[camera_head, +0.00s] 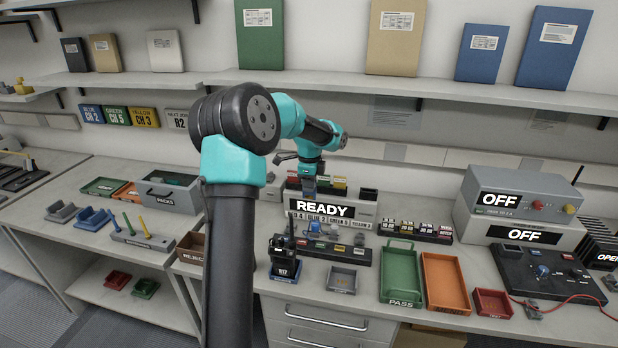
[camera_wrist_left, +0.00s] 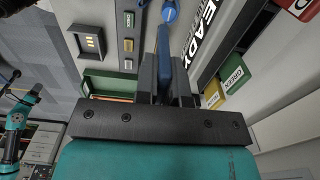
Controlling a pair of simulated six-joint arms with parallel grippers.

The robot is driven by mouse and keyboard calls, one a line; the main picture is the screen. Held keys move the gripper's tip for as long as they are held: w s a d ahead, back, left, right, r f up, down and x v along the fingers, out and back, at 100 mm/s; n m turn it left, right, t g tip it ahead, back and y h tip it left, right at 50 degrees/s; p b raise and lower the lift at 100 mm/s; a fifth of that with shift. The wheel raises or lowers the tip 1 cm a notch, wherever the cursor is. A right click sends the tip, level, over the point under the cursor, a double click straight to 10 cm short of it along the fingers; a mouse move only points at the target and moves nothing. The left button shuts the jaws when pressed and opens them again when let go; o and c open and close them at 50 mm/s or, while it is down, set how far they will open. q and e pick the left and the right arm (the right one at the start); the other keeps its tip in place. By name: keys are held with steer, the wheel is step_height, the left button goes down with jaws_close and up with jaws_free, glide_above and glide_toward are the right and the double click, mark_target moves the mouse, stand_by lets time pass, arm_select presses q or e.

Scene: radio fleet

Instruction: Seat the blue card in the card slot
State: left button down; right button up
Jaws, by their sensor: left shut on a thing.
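My left gripper (camera_head: 309,168) is above and behind the READY unit (camera_head: 326,209), fingers pointing down. It is shut on a thin blue piece that looks like the blue card (camera_head: 309,186). The blue piece also shows edge-on between the fingers in the left wrist view (camera_wrist_left: 167,42). Green (camera_wrist_left: 232,77) and yellow (camera_wrist_left: 212,95) cards stand beside the gripper in that view. I cannot make out the card slot, nor whether the blue piece touches anything below. A teal arm, likely my right one, shows at the left of the wrist view; its gripper (camera_wrist_left: 33,94) is too small to read.
A radio (camera_head: 285,262) marked R17 stands in front, beside a dark strip with coloured keys (camera_head: 335,247). A grey tray (camera_head: 342,279), green PASS tray (camera_head: 401,275) and orange tray (camera_head: 446,283) lie to the right. Grey OFF boxes (camera_head: 520,205) stand further right. A shelf runs above.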

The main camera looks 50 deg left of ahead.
arm_select(q)
steer(key=shift+s+d+r, duration=0.2)
steer(key=shift+s+d, duration=1.15)
steer(key=shift+d, duration=0.2)
steer(key=w+d+f+n, duration=0.2)
steer(key=w+d+f, duration=0.1)
steer(key=d, duration=0.9)
steer(key=w+d+f+n, duration=0.3)
steer(key=d, duration=0.9)
steer(key=w+d+f+n, duration=0.2)
steer(key=w+d, duration=0.1)
steer(key=d, duration=0.9)
steer(key=shift+w+f+n, duration=0.3)
steer(key=shift+w+f, duration=0.05)
steer(key=shift+f, duration=0.05)
